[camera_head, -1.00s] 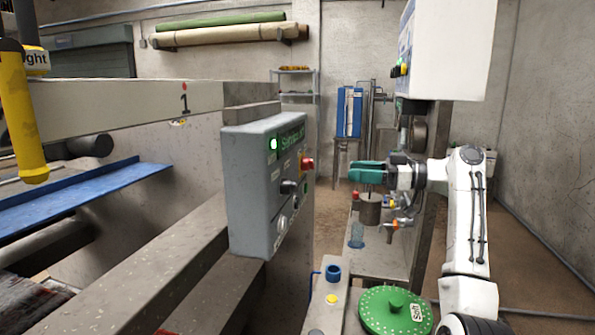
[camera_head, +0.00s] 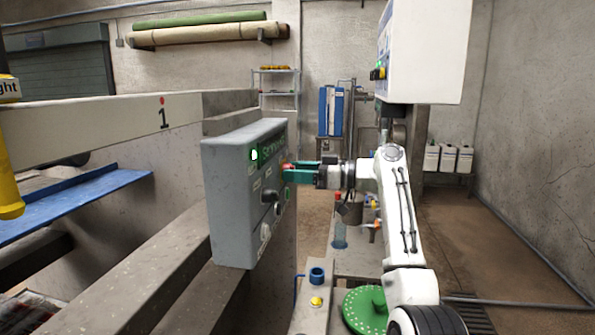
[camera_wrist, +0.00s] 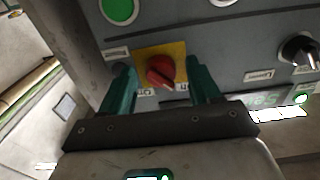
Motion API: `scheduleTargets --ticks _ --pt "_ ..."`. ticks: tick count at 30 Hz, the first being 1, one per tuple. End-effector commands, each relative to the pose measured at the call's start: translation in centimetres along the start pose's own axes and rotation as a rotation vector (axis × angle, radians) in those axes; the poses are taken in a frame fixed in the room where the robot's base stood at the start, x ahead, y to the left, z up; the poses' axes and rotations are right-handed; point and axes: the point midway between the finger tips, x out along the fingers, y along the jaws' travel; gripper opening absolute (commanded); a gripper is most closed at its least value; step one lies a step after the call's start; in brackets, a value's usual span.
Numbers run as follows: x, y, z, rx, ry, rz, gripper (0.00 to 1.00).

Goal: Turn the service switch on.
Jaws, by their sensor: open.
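The grey control box (camera_head: 228,205) stands on the machine's side in the head view. Its red rotary switch (camera_head: 287,166) is mostly hidden by my gripper there. In the wrist view the red knob (camera_wrist: 161,71) sits on a yellow plate (camera_wrist: 146,51) with small white labels at its edge. My gripper (camera_wrist: 162,78) has green fingers, open, one on each side of the knob. My gripper (camera_head: 292,173) is close to the box front in the head view.
A black knob (camera_wrist: 299,50) and a green round button (camera_wrist: 119,8) are on the same panel. A lit green lamp (camera_head: 254,155) shows on the box. A white cabinet (camera_head: 430,50) hangs above my arm. A green round lid (camera_head: 366,312) lies below.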

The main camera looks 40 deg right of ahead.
Motion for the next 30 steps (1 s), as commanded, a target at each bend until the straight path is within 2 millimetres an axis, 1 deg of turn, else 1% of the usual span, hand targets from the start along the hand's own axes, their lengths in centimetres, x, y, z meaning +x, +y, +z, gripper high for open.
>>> scheduleTargets --ticks 5,21,23,30 --pt "0.0 0.0 0.01 0.0 0.0 0.0 0.62" --pt "-0.04 0.0 0.02 0.0 0.0 0.0 0.11" --pt "-0.04 0.01 0.02 0.0 0.0 0.0 0.06" --pt "-0.04 0.0 -0.03 0.021 0.0 0.0 0.06"
